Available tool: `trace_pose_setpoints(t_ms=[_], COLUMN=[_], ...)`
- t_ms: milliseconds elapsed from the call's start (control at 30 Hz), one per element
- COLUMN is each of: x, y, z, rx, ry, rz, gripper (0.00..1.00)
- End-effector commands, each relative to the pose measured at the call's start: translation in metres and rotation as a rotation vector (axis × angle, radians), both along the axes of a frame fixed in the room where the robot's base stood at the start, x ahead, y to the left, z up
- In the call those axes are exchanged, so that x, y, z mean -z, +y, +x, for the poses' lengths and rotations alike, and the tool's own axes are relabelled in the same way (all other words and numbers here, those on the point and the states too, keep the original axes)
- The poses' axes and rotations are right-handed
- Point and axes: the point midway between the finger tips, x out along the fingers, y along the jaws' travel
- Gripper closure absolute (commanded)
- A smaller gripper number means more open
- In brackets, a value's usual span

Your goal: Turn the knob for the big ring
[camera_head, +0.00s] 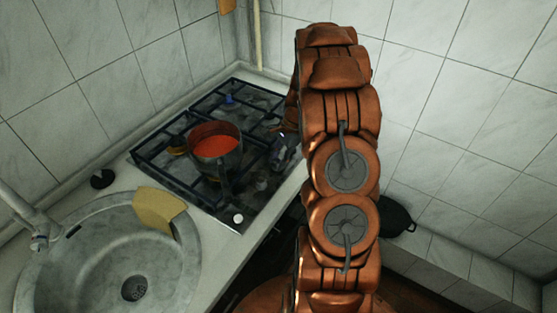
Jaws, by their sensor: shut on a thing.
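The stove (205,197) is a dark hob with black grates, in the middle of the head view. A grey pot (222,168) with red-orange contents sits on its grate. A pale round knob (238,218) shows at the hob's near corner. My gripper (282,160) is low at the hob's right edge, beyond that knob and to the right of the pot. It is shut on what appears to be a hob knob, which the fingers largely hide. The arm hides part of the hob's right side. I cannot tell the knob's angle or which ring it serves.
A round grey sink (60,265) with a tap (40,235) is at the lower left. A yellowish cloth (158,208) lies over its rim. A dark pan (397,215) is right of my arm. Tiled walls close off the left, back and right.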

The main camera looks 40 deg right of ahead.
Motion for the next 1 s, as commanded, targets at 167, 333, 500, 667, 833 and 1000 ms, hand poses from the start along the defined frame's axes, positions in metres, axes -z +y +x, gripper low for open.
trace_pose_setpoints(t_ms=[167,333,500,667,833,1000], x=[0.0028,0.0053,0.006,0.0061,0.0055,0.0047], y=[-0.0005,-0.0001,0.0,0.0008,0.0011,0.0016], z=[0.0016,0.0027,0.0041,0.0039,0.0043,0.0052], rx=[-0.059,-0.172,-0.325,-0.477,-0.639,-0.8], ry=[-0.003,-0.004,-0.005,-0.003,-0.003,-0.002], rz=[-0.001,-0.002,-0.003,-0.003,-0.002,-0.003], gripper=[0.99,0.99,0.99,0.99,0.99,0.99])
